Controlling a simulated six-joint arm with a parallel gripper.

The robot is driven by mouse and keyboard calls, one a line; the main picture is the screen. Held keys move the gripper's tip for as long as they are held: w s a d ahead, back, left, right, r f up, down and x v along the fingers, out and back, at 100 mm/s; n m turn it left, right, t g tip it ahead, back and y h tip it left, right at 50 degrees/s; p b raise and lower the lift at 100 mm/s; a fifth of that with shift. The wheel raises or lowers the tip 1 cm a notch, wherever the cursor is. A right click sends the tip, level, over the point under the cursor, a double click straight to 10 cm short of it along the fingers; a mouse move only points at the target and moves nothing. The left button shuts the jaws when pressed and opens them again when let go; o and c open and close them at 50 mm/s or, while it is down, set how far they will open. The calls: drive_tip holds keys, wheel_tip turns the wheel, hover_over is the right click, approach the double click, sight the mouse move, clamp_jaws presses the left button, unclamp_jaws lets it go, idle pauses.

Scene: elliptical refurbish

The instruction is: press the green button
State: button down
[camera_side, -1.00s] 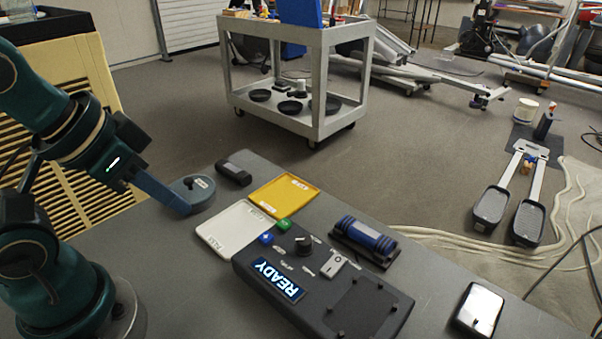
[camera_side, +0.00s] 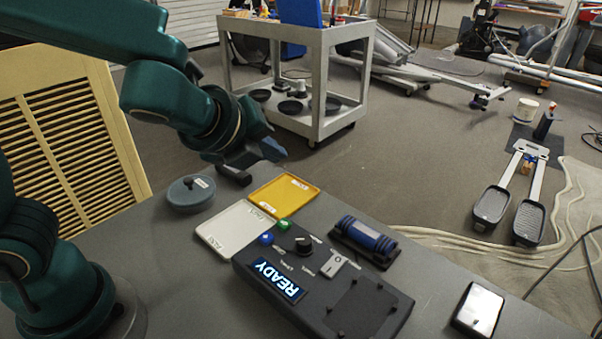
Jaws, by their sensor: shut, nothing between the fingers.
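The green button (camera_side: 284,224) is a small round cap at the far left corner of a black control box (camera_side: 340,298). A blue button (camera_side: 266,239) sits beside it, and a dark knob (camera_side: 302,244) is to its right. The box's lit screen (camera_side: 277,280) reads READY. My gripper (camera_side: 278,153) is shut and empty. In the picture it is above the yellow tray, up from the green button and apart from it. Nothing hides the green button.
A yellow tray (camera_side: 263,200) and a white tray (camera_side: 211,234) lie behind the box. A grey round container (camera_side: 190,197) is at left. A blue cylinder (camera_side: 366,237) in a black holder is right of the knob. A phone-like device (camera_side: 479,310) lies at right.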

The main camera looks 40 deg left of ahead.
drive_tip(key=shift+s+d+f+m, duration=0.15)
drive_tip(key=shift+d+f+m, duration=0.25)
drive_tip(key=shift+d+f, duration=0.3)
hover_over(282, 232)
drive_tip(key=shift+s+f, duration=0.1)
drive_tip(key=shift+f, duration=4.25)
drive_tip(key=shift+f, duration=0.1)
drive_tip(key=shift+f, duration=0.3)
drive_tip(key=shift+f, duration=0.45)
drive_tip(key=shift+r, duration=0.9)
